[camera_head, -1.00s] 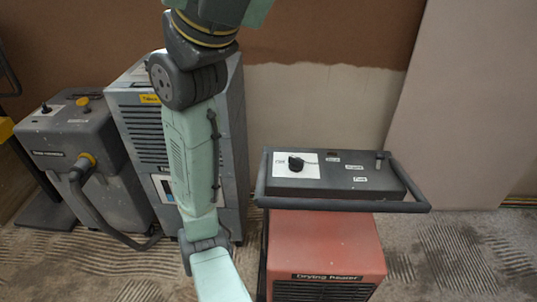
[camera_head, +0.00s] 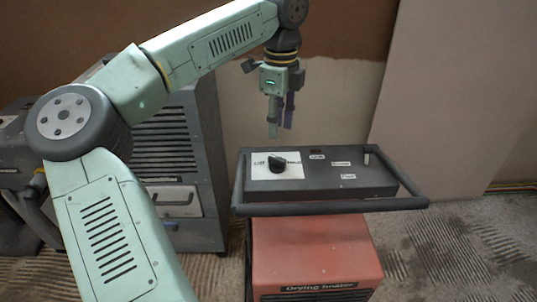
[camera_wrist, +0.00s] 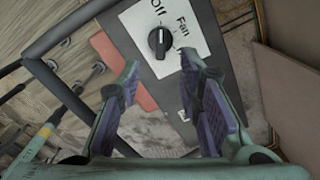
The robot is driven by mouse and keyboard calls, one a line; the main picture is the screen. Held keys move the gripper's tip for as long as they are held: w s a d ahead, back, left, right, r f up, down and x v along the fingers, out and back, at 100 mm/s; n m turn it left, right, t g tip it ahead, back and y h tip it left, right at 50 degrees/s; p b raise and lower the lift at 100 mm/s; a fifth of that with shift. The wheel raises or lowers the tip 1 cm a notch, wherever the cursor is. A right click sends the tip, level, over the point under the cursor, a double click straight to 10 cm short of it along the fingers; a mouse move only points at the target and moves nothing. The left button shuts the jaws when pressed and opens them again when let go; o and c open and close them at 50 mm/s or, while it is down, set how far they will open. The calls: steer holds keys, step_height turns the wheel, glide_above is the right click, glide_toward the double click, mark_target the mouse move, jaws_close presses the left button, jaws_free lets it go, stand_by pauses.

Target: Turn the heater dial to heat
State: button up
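The heater dial (camera_head: 277,163) is a black knob on a white label plate at the left of the heater's dark top panel (camera_head: 335,183). In the wrist view the dial (camera_wrist: 159,42) shows a pale pointer line, with "Off" and "Fan" printed around it. I cannot read a "heat" mark. My gripper (camera_head: 281,130) points down above the panel, over the dial and apart from it. In the wrist view my gripper (camera_wrist: 160,63) is open and empty, and the dial shows beyond and between its fingertips.
A dark tubular handle (camera_head: 330,209) frames the panel on the red drying heater (camera_head: 310,245). Other labels and a small upright post (camera_head: 367,155) are on the panel's right. A grey machine (camera_head: 205,150) stands left, partly behind my arm. Plastered wall is behind.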

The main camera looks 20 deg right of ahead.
mark_target(278, 158)
step_height(278, 158, down, 10)
steer(key=shift+s+d+r+p, duration=0.1)
steer(key=shift+p, duration=0.3)
steer(key=shift+c, duration=0.5)
jaws_close()
